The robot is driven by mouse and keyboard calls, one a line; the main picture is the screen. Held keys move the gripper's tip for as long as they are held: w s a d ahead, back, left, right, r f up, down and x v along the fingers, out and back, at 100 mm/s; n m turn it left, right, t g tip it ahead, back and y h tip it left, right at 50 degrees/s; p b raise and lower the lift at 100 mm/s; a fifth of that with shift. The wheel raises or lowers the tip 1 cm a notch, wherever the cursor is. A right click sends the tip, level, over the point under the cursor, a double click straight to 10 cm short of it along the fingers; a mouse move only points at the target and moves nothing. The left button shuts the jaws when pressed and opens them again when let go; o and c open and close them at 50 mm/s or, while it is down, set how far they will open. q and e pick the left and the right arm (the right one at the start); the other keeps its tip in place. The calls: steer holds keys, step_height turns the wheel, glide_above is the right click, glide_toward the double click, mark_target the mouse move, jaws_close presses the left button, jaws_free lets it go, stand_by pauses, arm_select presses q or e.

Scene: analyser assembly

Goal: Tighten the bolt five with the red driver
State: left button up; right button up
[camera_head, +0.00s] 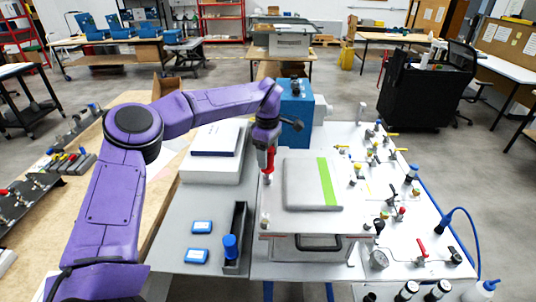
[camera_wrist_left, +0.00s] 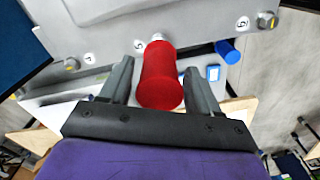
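My left gripper (camera_head: 267,146) is shut on the red driver (camera_head: 270,161), which points down at the left side of the grey-white analyser housing (camera_head: 290,222). The driver also shows in the left wrist view (camera_wrist_left: 160,78), its red handle between my two fingers (camera_wrist_left: 158,70) and its pale shaft (camera_wrist_left: 156,38) against the metal plate. The shaft meets the plate beside the printed label 5 (camera_wrist_left: 138,45). The bolt under the driver is hidden, so I cannot tell if the tip is seated. Hex bolts show near labels 4 (camera_wrist_left: 71,64) and 6 (camera_wrist_left: 267,20). My right gripper is not in view.
A grey cover with a green stripe (camera_head: 327,181) lies on the housing. A black tray (camera_head: 238,258) with a blue-capped part (camera_head: 230,246) and two blue boxes (camera_head: 202,227) lie at front left. Valves and fittings (camera_head: 400,214) crowd the white panel at right. A blue machine (camera_head: 296,112) stands behind.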

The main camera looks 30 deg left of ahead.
arm_select(q)
jaws_close()
steer(key=shift+w+a+r, duration=0.1)
steer(key=shift+w+r, duration=0.2)
steer(key=shift+r, duration=0.45)
steer(key=shift+s+r, duration=0.2)
steer(key=shift+r, duration=0.3)
steer(key=shift+s+r, duration=0.2)
steer(key=shift+r, duration=0.3)
steer(key=shift+w+r, duration=0.25)
steer(key=shift+r, duration=0.5)
steer(key=shift+s+r, duration=0.2)
steer(key=shift+r, duration=0.35)
steer(key=shift+w, duration=0.1)
